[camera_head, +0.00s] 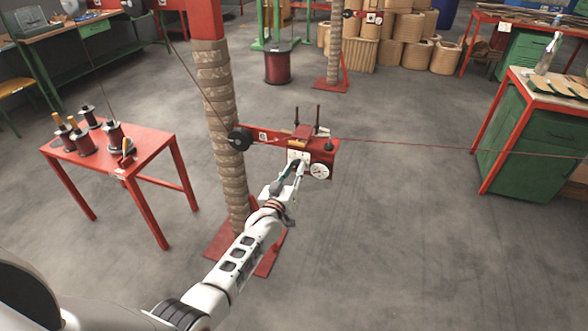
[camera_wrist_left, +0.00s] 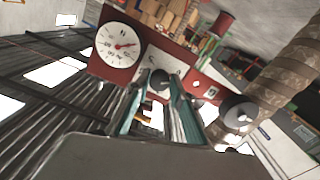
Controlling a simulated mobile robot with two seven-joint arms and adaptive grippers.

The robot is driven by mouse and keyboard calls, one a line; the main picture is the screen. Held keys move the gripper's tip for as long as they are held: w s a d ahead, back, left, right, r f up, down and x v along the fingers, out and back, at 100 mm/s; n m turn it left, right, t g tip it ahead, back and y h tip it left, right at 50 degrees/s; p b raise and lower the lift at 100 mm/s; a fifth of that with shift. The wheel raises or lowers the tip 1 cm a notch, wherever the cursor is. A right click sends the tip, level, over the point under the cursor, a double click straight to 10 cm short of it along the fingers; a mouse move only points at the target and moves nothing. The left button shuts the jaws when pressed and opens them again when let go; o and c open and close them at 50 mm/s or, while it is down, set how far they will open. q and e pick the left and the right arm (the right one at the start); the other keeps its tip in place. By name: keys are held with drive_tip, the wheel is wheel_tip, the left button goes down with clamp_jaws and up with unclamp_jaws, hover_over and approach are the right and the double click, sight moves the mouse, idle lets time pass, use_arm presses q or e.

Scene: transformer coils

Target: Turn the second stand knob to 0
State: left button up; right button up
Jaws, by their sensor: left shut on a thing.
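A stand with a brown-wrapped post (camera_head: 222,120) rises from a red base and carries a red box (camera_head: 325,152). On the box, a round white dial (camera_head: 319,171) also shows in the left wrist view (camera_wrist_left: 119,46). Its red needle points right and slightly up in that view; the numbers are too small to read surely. A dark round knob (camera_wrist_left: 159,79) sits on a pale plate beside the dial. My left gripper (camera_head: 296,166) reaches the front of the box, its fingers (camera_wrist_left: 160,88) closed on the knob from both sides. My right gripper is not in view.
A red table (camera_head: 150,140) with several spools stands left. A thin wire crosses to the right from the box. A similar wrapped post (camera_head: 334,45) stands behind. A green cabinet (camera_head: 530,150) is at right. The floor between is clear.

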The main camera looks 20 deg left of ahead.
use_arm(q)
drive_tip(key=shift+n, duration=0.5)
drive_tip(key=o, duration=1.1)
drive_tip(key=shift+s+f, duration=0.1)
drive_tip(key=shift+s, duration=0.45)
drive_tip(key=s, duration=1.1)
drive_tip(key=shift+a, duration=0.2)
